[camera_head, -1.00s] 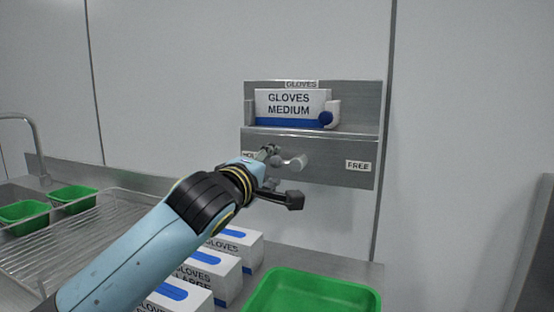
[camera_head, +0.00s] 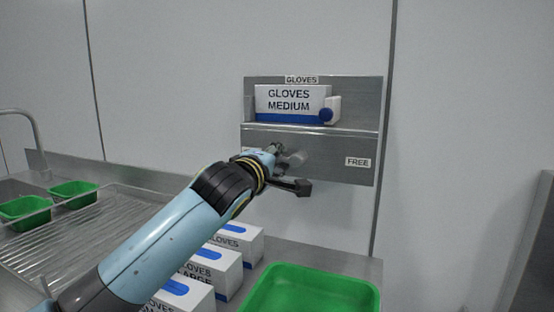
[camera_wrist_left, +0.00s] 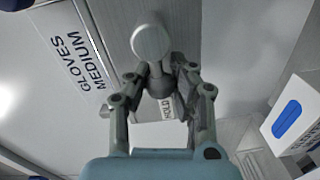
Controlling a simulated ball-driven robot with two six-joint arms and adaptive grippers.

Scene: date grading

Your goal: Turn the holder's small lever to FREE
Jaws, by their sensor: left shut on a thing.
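The steel glove holder (camera_head: 340,142) is on the wall, with a FREE label (camera_head: 358,162) at the right of its lower plate. A HOLD label (camera_wrist_left: 168,106) shows in the left wrist view, mostly covered by my gripper in the head view. The small grey lever (camera_wrist_left: 151,42) has a round knob; in the head view it is partly hidden and at the plate's left half, well away from FREE. My left gripper (camera_head: 287,167) is shut on the lever, its fingers either side of it in the wrist view (camera_wrist_left: 164,78). My right gripper is out of view.
A GLOVES MEDIUM box (camera_head: 290,98) sits on the holder's shelf. Below are several glove boxes (camera_head: 236,240) and a green tray (camera_head: 312,270) on the counter. A wire rack (camera_head: 80,225) and small green trays (camera_head: 72,188) lie left.

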